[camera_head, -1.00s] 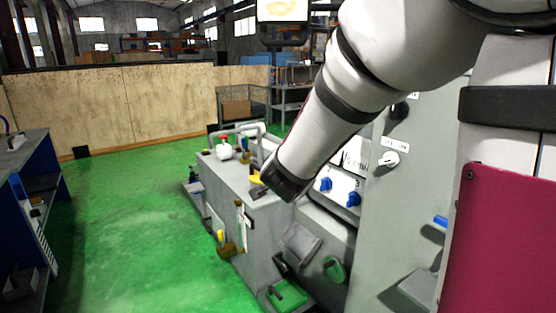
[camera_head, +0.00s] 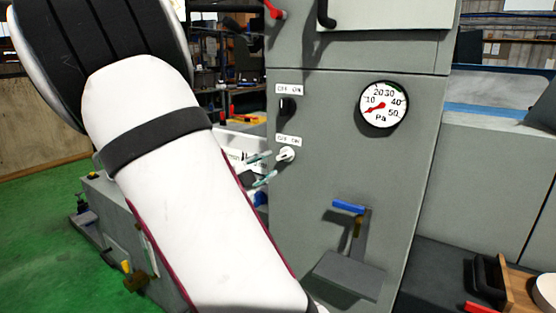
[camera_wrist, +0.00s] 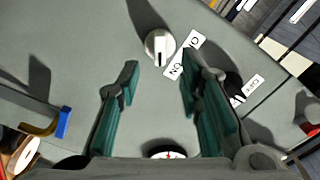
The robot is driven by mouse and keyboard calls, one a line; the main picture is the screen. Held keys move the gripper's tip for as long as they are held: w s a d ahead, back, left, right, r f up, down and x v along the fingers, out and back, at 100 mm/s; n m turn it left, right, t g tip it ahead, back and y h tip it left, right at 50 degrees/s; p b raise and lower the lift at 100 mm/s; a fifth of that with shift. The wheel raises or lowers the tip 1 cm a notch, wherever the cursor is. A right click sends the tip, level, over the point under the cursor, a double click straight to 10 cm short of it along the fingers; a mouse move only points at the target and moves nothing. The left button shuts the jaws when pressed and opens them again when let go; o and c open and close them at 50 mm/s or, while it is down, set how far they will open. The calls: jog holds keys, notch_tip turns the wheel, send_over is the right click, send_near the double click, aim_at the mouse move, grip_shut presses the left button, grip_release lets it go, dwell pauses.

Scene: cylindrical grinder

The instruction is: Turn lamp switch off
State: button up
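A white rotary switch (camera_head: 286,154) sits on the front of a grey cabinet, below an OFF/ON label. It also shows in the wrist view (camera_wrist: 160,45), beside its label and just beyond the fingertips. A black rotary switch (camera_head: 287,110) with its own OFF/ON label is above it; in the wrist view it is partly behind a finger (camera_wrist: 234,86). I cannot read which one is the lamp switch. My gripper (camera_head: 273,164), with teal fingers, is just left of the white switch. In the wrist view it is open and empty (camera_wrist: 160,68), apart from the knob.
A round pressure gauge (camera_head: 383,108) is right of the switches. A blue-tipped lever (camera_head: 348,206) above a grey ledge (camera_head: 348,275) sticks out below. A wooden board (camera_head: 524,293) lies at bottom right. Green floor (camera_head: 40,230) is free at left.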

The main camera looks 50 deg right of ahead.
aim_at(281, 157)
jog(key=d, duration=0.6)
jog(key=shift+w+d, duration=0.25)
jog(key=shift+d, duration=0.15)
grip_shut()
